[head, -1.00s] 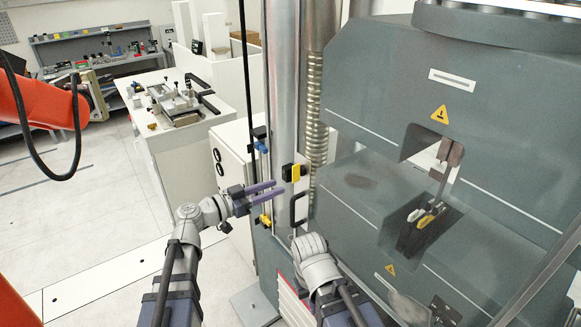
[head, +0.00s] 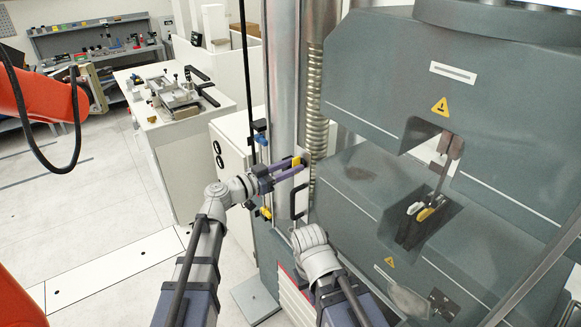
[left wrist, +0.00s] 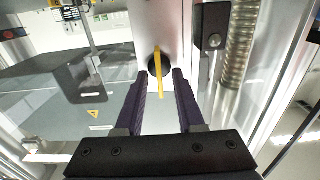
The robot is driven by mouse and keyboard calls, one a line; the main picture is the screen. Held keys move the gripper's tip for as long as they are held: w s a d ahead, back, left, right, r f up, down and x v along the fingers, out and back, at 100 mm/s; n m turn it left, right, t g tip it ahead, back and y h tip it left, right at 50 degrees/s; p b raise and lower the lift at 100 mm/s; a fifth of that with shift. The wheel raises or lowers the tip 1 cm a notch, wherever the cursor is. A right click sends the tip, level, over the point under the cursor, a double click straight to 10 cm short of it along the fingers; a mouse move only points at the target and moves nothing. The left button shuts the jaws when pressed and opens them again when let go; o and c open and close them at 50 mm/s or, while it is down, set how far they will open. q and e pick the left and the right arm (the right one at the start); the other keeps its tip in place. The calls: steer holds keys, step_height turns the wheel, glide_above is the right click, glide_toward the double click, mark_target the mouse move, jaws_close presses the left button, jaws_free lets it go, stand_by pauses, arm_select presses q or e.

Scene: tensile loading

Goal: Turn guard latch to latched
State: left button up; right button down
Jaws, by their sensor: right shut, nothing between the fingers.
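The guard latch (head: 297,161) is a yellow bar on a black round base, fixed to the pale upright plate beside the machine guard. In the left wrist view the yellow bar (left wrist: 158,75) runs up and down the picture. My left gripper (head: 291,169) is at the latch. In the left wrist view its two purple fingers (left wrist: 159,85) are apart, one on each side of the yellow bar, with a visible gap on both sides.
A black guard handle (head: 299,201) is just below the latch. The grey testing machine (head: 400,75) fills the right side behind the clear guard. A ribbed metal hose (head: 316,100) runs beside the column. A white bench (head: 160,125) stands at the back left.

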arm_select(q)
steer(key=shift+c, duration=0.3)
jaws_close()
stand_by(0.3)
